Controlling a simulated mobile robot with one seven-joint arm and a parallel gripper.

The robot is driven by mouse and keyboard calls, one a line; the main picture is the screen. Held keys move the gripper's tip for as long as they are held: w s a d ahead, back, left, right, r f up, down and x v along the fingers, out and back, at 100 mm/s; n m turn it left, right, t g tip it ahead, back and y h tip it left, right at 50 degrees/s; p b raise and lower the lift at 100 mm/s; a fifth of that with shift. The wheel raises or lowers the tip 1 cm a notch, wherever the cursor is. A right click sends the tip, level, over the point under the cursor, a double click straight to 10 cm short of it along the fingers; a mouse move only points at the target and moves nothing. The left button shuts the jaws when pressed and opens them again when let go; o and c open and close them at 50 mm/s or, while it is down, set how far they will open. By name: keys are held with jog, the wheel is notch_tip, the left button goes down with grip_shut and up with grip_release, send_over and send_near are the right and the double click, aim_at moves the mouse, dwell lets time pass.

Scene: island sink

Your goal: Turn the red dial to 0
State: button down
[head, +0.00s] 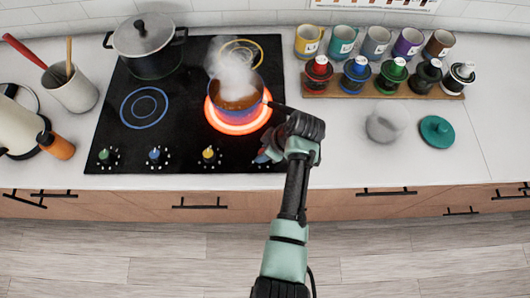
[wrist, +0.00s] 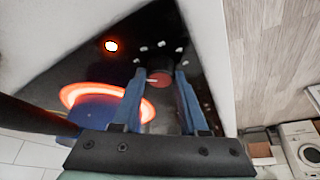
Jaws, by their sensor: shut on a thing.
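The red dial (wrist: 160,79) sits on the black cooktop in the wrist view, with white marks in an arc around it and a pale pointer line on its face. I cannot read the setting. My gripper (wrist: 161,86) has its two blue fingers on either side of the dial, shut on it. In the head view my gripper (head: 265,154) is at the front right corner of the cooktop and mostly hides the dial. The front right burner (head: 238,129) glows orange-red.
The pot's dark handle (head: 282,106) reaches close to my wrist. Other dials, green (head: 103,154), blue (head: 154,154) and yellow (head: 208,153), line the cooktop's front. A lidded pot (head: 150,62) stands at back left.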

jog(key=n+b, duration=0.1)
jog(key=n+g+b, duration=0.1)
jog(key=n, duration=0.1)
jog(key=shift+w+d+f+n, duration=0.1)
jog(key=shift+w+f+n, duration=0.05)
jog(key=shift+n, duration=0.15)
jog(key=shift+n+g+y+b, duration=0.3)
jog(key=shift+n+g+b, duration=0.5)
jog(key=shift+n+b, duration=0.55)
jog(key=shift+n, duration=0.25)
jog(key=shift+c, duration=2.2)
grip_release()
jog(key=shift+r, duration=0.25)
jog(key=p+v, duration=0.2)
jog(key=v, duration=1)
jog(key=shift+d+r, duration=0.2)
jog(key=shift+r, duration=0.15)
